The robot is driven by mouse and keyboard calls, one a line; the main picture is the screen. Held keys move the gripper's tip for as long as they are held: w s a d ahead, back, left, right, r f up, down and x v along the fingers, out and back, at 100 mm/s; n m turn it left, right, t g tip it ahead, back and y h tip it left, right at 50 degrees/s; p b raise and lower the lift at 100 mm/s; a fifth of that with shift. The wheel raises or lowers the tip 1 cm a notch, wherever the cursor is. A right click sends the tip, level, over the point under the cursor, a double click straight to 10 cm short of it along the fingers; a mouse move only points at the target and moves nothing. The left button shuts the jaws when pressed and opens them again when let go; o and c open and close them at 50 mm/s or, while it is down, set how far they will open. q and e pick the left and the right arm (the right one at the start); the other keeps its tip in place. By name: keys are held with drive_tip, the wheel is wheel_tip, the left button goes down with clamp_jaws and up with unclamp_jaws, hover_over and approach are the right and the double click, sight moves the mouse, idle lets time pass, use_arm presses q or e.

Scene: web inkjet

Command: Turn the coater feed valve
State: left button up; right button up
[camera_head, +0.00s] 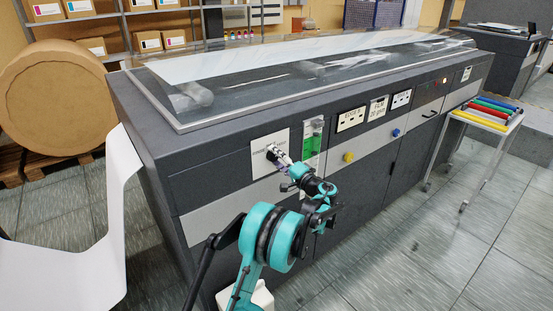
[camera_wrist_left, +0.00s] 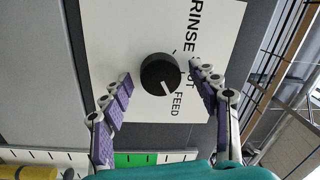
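The coater feed valve shows in the left wrist view as a round black knob (camera_wrist_left: 160,73) with a white pointer line. It sits on a white plate (camera_wrist_left: 125,40) lettered RINSE and FEED, with a middle word partly hidden. The pointer line faces the lower right in that view, on the side of FEED. My left gripper (camera_wrist_left: 161,75) is open, with one purple-padded finger on each side of the knob and gaps visible. In the head view my left gripper (camera_head: 277,156) is at the white plate (camera_head: 262,146) on the machine front and mostly hides the knob. My right gripper is not in view.
A green gauge (camera_head: 312,135) is mounted just right of the plate. Yellow (camera_head: 348,157) and blue (camera_head: 396,133) knobs sit farther along the dark machine front (camera_head: 180,180). A white paper web (camera_head: 75,220) hangs at left. A trolley (camera_head: 490,115) stands at right.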

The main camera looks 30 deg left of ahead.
use_arm(q)
drive_tip(key=v, duration=1.2)
drive_tip(key=s+d+h, duration=0.2)
drive_tip(key=s+h, duration=0.6)
drive_tip(key=s, duration=0.7)
drive_tip(key=s+d+f+h, duration=0.3)
drive_tip(key=s+d, duration=0.4)
drive_tip(key=s, duration=0.3)
drive_tip(key=s+d+f+h, duration=0.3)
drive_tip(key=s+d+h, duration=0.3)
drive_tip(key=s, duration=0.4)
drive_tip(key=shift+d+f+t+h, duration=0.2)
drive_tip(key=shift+d+t+h, duration=0.15)
drive_tip(key=shift+d, duration=0.3)
